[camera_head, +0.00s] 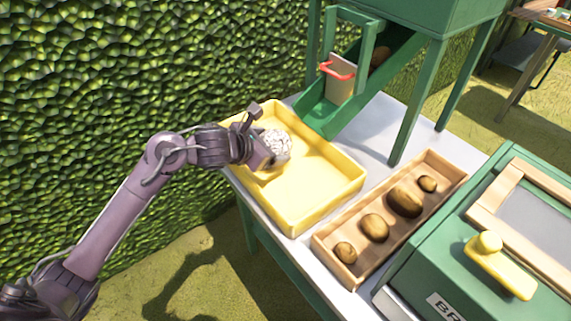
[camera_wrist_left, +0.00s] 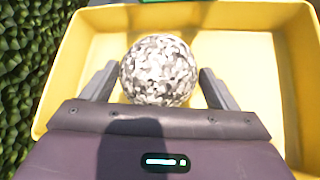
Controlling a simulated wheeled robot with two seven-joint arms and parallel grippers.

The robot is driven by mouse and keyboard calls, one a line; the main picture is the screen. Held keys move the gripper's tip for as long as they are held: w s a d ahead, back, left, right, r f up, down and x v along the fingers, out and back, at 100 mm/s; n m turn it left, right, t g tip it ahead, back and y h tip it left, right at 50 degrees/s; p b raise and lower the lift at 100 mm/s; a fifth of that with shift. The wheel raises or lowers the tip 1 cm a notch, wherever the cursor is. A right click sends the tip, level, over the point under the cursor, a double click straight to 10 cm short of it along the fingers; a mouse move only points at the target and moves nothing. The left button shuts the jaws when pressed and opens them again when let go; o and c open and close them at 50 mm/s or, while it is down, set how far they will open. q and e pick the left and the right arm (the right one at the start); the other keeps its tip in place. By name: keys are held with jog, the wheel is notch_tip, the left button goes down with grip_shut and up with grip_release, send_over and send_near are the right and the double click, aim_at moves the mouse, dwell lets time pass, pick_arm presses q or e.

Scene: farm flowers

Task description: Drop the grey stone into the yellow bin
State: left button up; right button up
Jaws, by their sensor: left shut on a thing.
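The grey stone (camera_head: 277,146) is round, with a mottled white and grey surface. My left gripper (camera_head: 268,150) is shut on it and holds it over the left part of the yellow bin (camera_head: 338,190). In the left wrist view, the stone (camera_wrist_left: 159,70) sits between the two fingers of my left gripper (camera_wrist_left: 155,82), with the yellow bin (camera_wrist_left: 290,60) behind and around it. Whether the stone touches the bin floor is hard to tell. The rest of the bin floor looks empty. My right gripper is not in view.
A wooden tray (camera_head: 330,245) with several brown potato-like lumps stands right of the bin on the white table. A green chute (camera_head: 325,115) with a red-handled gate (camera_head: 338,72) comes down behind it. A green box (camera_head: 450,260) stands at the right; a hedge (camera_head: 100,90) is at the left.

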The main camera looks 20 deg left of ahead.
pick_arm(q)
jog(key=shift+r, duration=0.1)
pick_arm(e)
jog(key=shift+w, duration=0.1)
pick_arm(q)
jog(key=o, duration=1.4)
jog(key=shift+o, duration=0.9)
jog(key=shift+f, duration=0.25)
jog(key=v, duration=0.8)
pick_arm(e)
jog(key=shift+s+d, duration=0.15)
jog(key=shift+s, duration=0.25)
pick_arm(q)
jog(key=shift+r, duration=0.1)
